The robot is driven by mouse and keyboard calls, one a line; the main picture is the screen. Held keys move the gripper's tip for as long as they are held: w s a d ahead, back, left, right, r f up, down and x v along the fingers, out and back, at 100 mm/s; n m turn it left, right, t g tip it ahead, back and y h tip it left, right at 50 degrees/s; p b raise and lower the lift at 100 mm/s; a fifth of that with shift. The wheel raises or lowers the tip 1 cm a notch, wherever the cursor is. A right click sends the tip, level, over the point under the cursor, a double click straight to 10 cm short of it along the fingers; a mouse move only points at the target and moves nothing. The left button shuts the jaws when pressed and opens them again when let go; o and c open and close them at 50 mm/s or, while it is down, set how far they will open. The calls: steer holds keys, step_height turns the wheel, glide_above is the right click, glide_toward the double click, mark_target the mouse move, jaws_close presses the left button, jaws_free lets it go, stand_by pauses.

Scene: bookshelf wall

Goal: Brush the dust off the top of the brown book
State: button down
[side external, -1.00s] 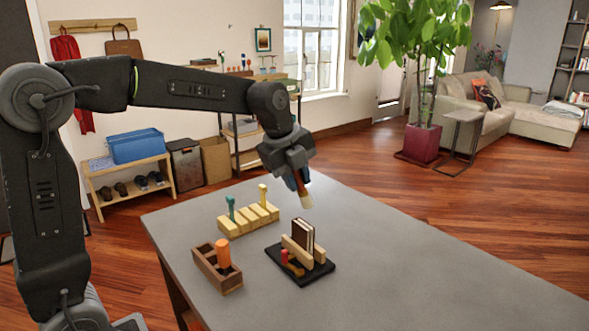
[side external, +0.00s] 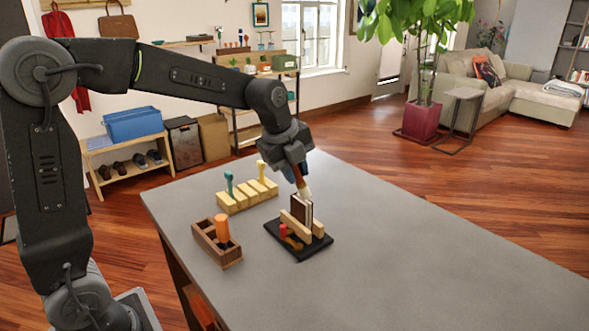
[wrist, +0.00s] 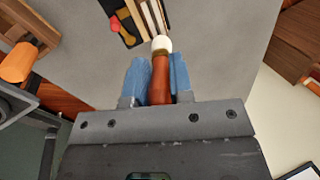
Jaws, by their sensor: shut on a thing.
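The brown book (side external: 298,209) stands upright between light wooden blocks on a black base (side external: 314,248) on the grey table. Its page edges look pale. My gripper (side external: 297,170) is shut on a brush with a reddish-brown handle (wrist: 160,82) and pale bristles (side external: 305,193). The brush points down, bristle end lowest, at the book's top. I cannot tell whether the bristles touch it. In the wrist view the bristles overlap the near end of the book stand. Dust is too small to make out.
A yellow slotted rack (side external: 240,200) with upright teal and yellow handles stands behind. A brown wooden box (side external: 205,238) holding an orange-handled thing (side external: 222,228) is at left. A red-topped piece (side external: 284,230) sits on the black base. The table's right side is clear.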

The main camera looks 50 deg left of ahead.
steer(key=shift+f, duration=0.85)
steer(key=shift+a, duration=2.3)
steer(key=shift+d, duration=2.3)
steer(key=shift+w+a, duration=0.6)
steer(key=shift+a, duration=1.65)
steer(key=shift+s+d+r, duration=0.1)
steer(key=shift+d, duration=1.05)
steer(key=shift+d+r, duration=0.1)
steer(key=shift+d, duration=1.05)
steer(key=shift+a, duration=2.3)
steer(key=shift+s+d+f, duration=0.15)
steer(key=shift+d, duration=1)
steer(key=shift+s+d+f, duration=0.1)
steer(key=shift+s+d, duration=0.05)
steer(key=shift+d, duration=0.95)
steer(key=shift+w+a+r, duration=0.1)
steer(key=shift+w+a, duration=0.05)
steer(key=shift+a, duration=2.15)
